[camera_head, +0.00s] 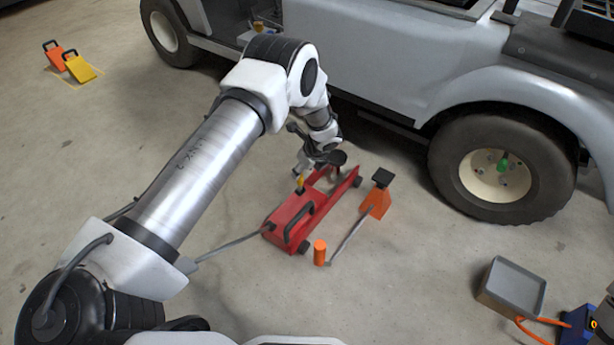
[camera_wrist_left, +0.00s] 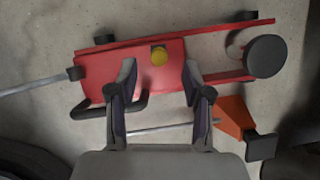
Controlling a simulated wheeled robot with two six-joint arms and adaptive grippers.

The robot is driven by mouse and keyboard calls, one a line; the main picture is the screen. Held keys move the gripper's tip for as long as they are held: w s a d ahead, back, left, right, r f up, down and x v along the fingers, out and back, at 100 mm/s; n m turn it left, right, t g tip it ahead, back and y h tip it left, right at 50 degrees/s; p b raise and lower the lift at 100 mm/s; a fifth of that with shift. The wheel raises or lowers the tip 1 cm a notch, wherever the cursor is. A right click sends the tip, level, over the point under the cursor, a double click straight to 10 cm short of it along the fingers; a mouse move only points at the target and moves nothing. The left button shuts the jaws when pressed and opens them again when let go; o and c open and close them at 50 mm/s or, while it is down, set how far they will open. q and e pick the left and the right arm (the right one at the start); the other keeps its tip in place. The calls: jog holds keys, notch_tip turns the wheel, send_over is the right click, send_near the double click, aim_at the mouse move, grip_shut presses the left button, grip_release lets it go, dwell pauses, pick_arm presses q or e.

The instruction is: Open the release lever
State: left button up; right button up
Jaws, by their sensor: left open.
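A red floor jack (camera_head: 290,215) lies on the concrete beside the cart, with a black handle loop, a grey bar and a round black pad. A small yellow knob stands on a dark base on the jack's body; it looks like the release lever (camera_head: 299,183). In the left wrist view, the lever (camera_wrist_left: 159,56) shows from above as a round yellow top between the fingertips. My left gripper (camera_head: 306,169) is open above the jack, its two fingers (camera_wrist_left: 159,72) on either side of the lever's line. I cannot tell how far above it they are. My right gripper is not seen.
The cart's wheel (camera_head: 503,170) is to the right. A grey tray (camera_head: 513,287) lies near the right edge. Wheel chocks (camera_head: 79,68) lie far left.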

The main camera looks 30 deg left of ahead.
aim_at(300, 183)
pick_arm(q)
jog(key=b+x, duration=0.2)
jog(key=x, duration=0.3)
jog(key=shift+f, duration=0.35)
jog(key=shift+r, duration=0.1)
grip_shut()
